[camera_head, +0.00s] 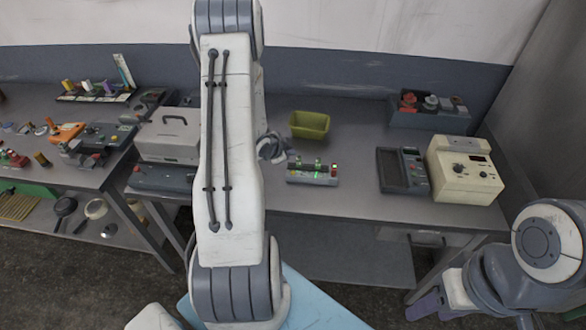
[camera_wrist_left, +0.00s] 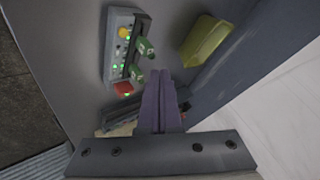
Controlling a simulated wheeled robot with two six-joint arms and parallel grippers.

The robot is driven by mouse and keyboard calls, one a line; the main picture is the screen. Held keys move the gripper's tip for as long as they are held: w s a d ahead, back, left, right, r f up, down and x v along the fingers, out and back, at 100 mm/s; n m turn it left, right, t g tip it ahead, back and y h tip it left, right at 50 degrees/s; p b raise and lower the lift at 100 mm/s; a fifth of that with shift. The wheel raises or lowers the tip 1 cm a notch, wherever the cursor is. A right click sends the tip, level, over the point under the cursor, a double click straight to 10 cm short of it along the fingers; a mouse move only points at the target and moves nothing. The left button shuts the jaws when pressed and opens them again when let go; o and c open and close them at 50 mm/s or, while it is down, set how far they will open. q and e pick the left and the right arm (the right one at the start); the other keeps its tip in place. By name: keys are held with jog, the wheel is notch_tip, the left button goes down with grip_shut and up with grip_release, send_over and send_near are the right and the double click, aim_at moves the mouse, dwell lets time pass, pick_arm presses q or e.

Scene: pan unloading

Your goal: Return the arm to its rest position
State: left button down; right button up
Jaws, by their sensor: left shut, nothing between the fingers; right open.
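My left arm (camera_head: 232,150) stands raised across the middle of the head view and hides part of the bench; its fingers cannot be made out there. In the left wrist view my left gripper (camera_wrist_left: 160,76) has its purple fingers together with nothing between them. It is above the bench, near a small button panel (camera_wrist_left: 121,50) and a green tray (camera_wrist_left: 204,42). My right gripper (camera_head: 430,304) is low at the right of the head view, in front of the bench, open and empty; its arm is folded.
The button panel (camera_head: 313,173) and green tray (camera_head: 310,125) stand on the metal bench (camera_head: 345,195). A grey case (camera_head: 168,135) is left, a cream meter box (camera_head: 465,170) right. A dark pan (camera_head: 63,208) is on the left lower shelf. The bench front is clear.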

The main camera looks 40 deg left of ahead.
pick_arm(q)
jog(key=shift+f, duration=0.1)
dwell(0.3)
jog(key=s+d+r+g+h+b, duration=0.1)
jog(key=d+r+g+b, duration=0.15)
jog(key=d, duration=0.95)
jog(key=s+d+r+g+b, duration=0.15)
jog(key=d+r, duration=0.25)
jog(key=d, duration=0.8)
jog(key=s+d+r+g+b, duration=0.1)
jog(key=s+d, duration=0.3)
jog(key=s, duration=0.4)
jog(key=s+d+r+g+b, duration=0.1)
jog(key=s+d+g, duration=0.1)
jog(key=s+d, duration=0.3)
jog(key=s+d+r+g+h+b, duration=0.1)
jog(key=s+d, duration=0.4)
jog(key=s, duration=0.6)
jog(key=shift+r+g, duration=0.2)
jog(key=shift+g, duration=0.4)
